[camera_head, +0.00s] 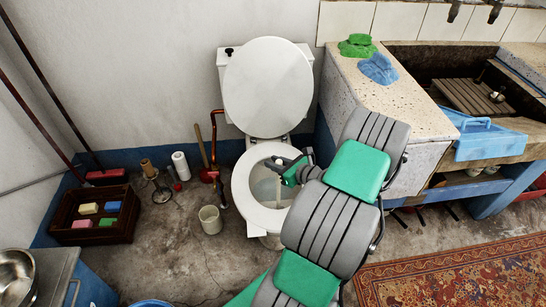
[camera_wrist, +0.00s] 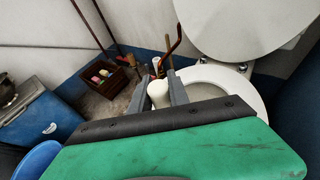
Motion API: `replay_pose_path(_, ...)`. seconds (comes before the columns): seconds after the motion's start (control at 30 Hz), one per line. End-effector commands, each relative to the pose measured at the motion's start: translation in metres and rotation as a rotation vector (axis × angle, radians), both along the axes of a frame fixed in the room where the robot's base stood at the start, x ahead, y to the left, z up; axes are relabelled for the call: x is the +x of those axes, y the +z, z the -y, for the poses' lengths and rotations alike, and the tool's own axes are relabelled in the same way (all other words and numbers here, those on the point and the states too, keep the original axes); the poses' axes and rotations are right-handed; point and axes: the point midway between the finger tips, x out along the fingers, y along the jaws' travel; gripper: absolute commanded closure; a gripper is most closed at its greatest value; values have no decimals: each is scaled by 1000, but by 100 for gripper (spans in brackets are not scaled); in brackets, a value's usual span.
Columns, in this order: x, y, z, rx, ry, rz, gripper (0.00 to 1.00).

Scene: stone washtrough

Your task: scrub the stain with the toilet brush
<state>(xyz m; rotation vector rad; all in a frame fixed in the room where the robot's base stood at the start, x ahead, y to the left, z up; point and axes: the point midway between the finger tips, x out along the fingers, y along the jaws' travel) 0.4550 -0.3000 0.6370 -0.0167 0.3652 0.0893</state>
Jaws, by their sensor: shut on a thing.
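The toilet (camera_head: 241,195) stands with its lid up and seat ring down in the head view; its seat also shows in the wrist view (camera_wrist: 252,88). My gripper (camera_head: 280,163) is over the bowl, reaching in from the right. It is shut on the pale handle of the toilet brush (camera_head: 278,189), which hangs down into the bowl. In the wrist view a white handle end (camera_wrist: 158,94) sits between the two grey fingers of my gripper (camera_wrist: 159,92). The brush head is hidden or too small to make out. I cannot clearly make out the stain.
A pale cup (camera_head: 210,220) stands on the floor left of the toilet. A plunger (camera_head: 202,147), paper roll (camera_head: 181,166) and wooden crate (camera_head: 92,234) stand farther left.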

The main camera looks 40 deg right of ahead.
Motion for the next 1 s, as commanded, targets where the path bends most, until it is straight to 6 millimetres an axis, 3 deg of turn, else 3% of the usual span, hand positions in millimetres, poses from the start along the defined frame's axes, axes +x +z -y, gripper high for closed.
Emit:
replay_pose_path(0.37, -4, -1, -3, 2, 0, -2, 100)
replay_pose_path(0.8, 9, 0, -24, 4, 2, -3, 100)
replay_pose_path(1.0, 9, -2, -24, 3, 0, -2, 100)
